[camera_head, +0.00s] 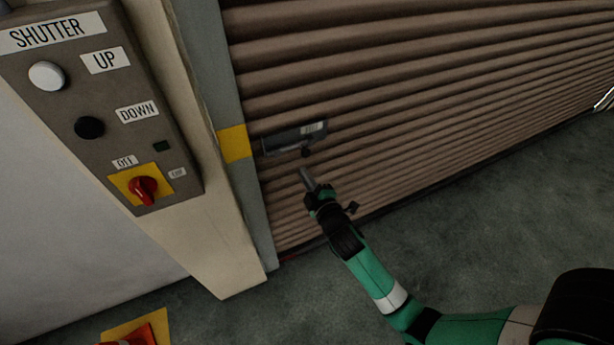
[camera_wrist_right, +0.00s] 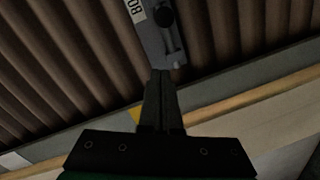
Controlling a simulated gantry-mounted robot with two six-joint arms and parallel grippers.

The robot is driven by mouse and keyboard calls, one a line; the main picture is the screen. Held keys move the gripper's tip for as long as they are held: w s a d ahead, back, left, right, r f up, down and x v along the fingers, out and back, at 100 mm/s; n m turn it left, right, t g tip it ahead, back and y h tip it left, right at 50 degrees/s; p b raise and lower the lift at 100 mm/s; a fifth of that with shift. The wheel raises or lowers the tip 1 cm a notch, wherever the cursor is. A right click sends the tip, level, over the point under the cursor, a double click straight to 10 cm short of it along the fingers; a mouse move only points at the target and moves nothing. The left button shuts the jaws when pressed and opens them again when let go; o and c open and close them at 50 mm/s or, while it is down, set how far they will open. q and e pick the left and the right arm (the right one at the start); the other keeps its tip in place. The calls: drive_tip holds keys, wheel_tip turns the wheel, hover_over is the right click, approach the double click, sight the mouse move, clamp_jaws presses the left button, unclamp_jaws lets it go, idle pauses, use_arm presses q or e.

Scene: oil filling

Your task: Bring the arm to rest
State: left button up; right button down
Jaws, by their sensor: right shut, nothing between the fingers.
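My right arm (camera_head: 375,278), green with black joints, reaches in from the lower right in the head view. Its gripper (camera_head: 306,176) is shut and empty, a little below the grey latch plate (camera_head: 288,139) on the brown roller shutter. In the right wrist view the two dark fingers of the right gripper (camera_wrist_right: 160,75) lie together, and the latch plate (camera_wrist_right: 153,30) with its round knob shows just beyond the tips. I cannot tell whether the tips touch it. My left gripper is not in view.
A control box (camera_head: 95,100) labelled SHUTTER, with white and black buttons and a red rotary switch (camera_head: 144,187), is on the post at left. The ribbed shutter (camera_head: 430,80) fills the back. An orange object (camera_head: 140,335) is at the bottom left. The floor (camera_head: 480,220) is clear at right.

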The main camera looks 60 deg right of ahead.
drive_tip(key=shift+v, duration=0.95)
